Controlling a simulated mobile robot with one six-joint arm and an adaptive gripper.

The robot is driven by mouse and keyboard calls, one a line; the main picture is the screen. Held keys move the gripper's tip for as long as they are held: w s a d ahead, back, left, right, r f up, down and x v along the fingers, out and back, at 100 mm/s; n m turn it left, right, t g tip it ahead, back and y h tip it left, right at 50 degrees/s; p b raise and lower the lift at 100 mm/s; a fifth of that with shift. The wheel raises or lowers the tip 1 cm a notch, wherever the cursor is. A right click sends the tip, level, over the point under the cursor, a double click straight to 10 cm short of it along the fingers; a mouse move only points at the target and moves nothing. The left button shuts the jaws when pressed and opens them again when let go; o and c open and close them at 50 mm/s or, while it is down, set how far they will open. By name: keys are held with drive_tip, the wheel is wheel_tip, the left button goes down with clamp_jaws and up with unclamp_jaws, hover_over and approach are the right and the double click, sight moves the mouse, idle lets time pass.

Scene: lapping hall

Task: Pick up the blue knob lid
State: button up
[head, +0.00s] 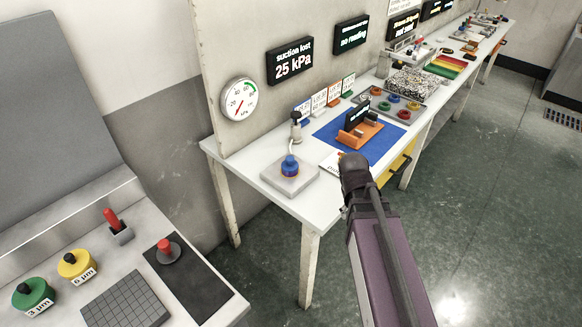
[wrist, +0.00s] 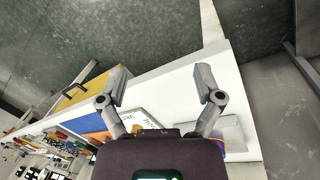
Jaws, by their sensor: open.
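A blue round lid with a dark knob (head: 290,165) sits on a pale grey square block (head: 305,182) at the near end of the white table. In the wrist view the same block (wrist: 232,128) lies at the lower right, and a small blue-purple edge, possibly the lid, is mostly hidden behind my right finger. My gripper (wrist: 161,84) is open and empty, its two fingers wide apart above the table's front part. In the head view my arm end is right of the lid and apart from it; the fingers are not clear there.
The white table (head: 270,178) also bears a lamp-like post (head: 296,128), a blue mat (head: 330,138) with an orange stand (head: 360,135), and a tray of coloured rings (head: 412,110). A bench at left holds green (head: 33,293) and yellow (head: 77,264) jars.

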drive_tip(key=w+a+n+h, duration=0.1)
drive_tip(key=w+a+n, duration=0.1)
drive_tip(key=w+a+n+t+h+b, duration=0.1)
drive_tip(key=w+a+n, duration=0.1)
drive_tip(key=n, duration=0.1)
drive_tip(key=w+a+n+t+h+b, duration=0.1)
drive_tip(key=a+n, duration=0.1)
drive_tip(key=shift+w+f, duration=0.35)
drive_tip(key=shift+w, duration=0.05)
drive_tip(key=w+a+n+t+h+b, duration=0.2)
drive_tip(key=w+a+n, duration=0.1)
drive_tip(key=a+n, duration=0.3)
drive_tip(key=n+t+h+b, duration=0.1)
drive_tip(key=n+t+b, duration=0.2)
drive_tip(key=n+t, duration=0.55)
approach(289, 160)
wheel_tip(289, 160, up, 3)
drive_tip(key=s+a+n+g, duration=0.1)
drive_tip(key=a+n+g, duration=0.1)
drive_tip(key=n, duration=0.1)
drive_tip(key=shift+s+f, duration=0.1)
drive_tip(key=shift+f, duration=0.05)
drive_tip(key=shift+d, duration=0.1)
drive_tip(key=b+x, duration=0.2)
drive_tip(key=x, duration=0.5)
drive_tip(key=shift+f+b, duration=0.25)
drive_tip(key=shift+b, duration=0.1)
drive_tip(key=shift+w+d+f+g, duration=0.15)
drive_tip(key=shift+w+d+g, duration=0.1)
drive_tip(key=shift+w+d, duration=0.2)
